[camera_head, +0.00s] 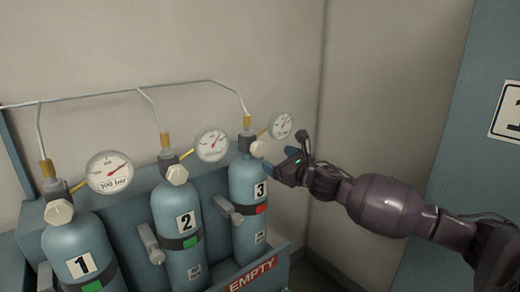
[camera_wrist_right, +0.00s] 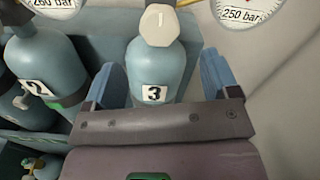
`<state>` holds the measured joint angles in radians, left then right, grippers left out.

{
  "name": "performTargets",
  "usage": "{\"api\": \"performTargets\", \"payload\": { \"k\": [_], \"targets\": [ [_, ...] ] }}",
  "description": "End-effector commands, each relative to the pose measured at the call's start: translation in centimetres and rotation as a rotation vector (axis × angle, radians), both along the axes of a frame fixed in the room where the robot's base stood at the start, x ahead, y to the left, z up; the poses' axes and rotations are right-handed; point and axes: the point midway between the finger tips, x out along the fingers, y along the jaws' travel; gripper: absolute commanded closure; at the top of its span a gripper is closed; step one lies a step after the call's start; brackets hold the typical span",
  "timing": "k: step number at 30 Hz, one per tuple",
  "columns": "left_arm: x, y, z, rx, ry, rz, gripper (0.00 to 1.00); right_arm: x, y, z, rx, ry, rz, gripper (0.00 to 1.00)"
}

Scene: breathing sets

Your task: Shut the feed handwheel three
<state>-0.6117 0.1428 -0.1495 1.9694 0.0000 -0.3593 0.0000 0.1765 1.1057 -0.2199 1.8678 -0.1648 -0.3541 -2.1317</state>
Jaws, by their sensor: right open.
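Cylinder three (camera_head: 250,205) is a blue bottle with a white 3 label and a red tag, rightmost of the row. Its pale handwheel (camera_head: 257,149) sits on the valve at the top. In the right wrist view the handwheel (camera_wrist_right: 161,26) is a white faceted knob above the 3 label, centred ahead of the jaws. My right gripper (camera_head: 285,167) is open beside the neck of cylinder three, to the right of the handwheel. In the wrist view its two blue fingers (camera_wrist_right: 157,85) stand apart, left and right of the cylinder's upper part, with nothing gripped. My left gripper is not in view.
Cylinder two (camera_head: 180,235) with a green tag and cylinder one (camera_head: 80,250) stand to the left. Gauges (camera_head: 281,126) and a thin pipe (camera_head: 120,92) lie close above the valves. A red EMPTY sign (camera_head: 251,274) is on the rack front. A blue panel (camera_head: 470,130) stands at right.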

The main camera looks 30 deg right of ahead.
Motion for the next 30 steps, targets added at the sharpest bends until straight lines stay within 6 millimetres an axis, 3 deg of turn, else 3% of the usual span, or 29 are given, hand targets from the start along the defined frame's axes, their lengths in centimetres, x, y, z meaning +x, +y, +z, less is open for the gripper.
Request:
{"api": "performTargets", "payload": {
  "k": [15,21,30],
  "targets": [
    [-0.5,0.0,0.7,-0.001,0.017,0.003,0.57,7.4,0.6,0.1,0.004,0.000,0.000,0.19],
    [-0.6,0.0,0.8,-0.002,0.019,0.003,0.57,8.6,0.7,0.1,0.004,0.000,0.001,0.19],
    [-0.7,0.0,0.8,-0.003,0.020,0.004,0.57,8.8,0.7,0.0,0.002,0.000,0.001,0.19]
  ]
}}
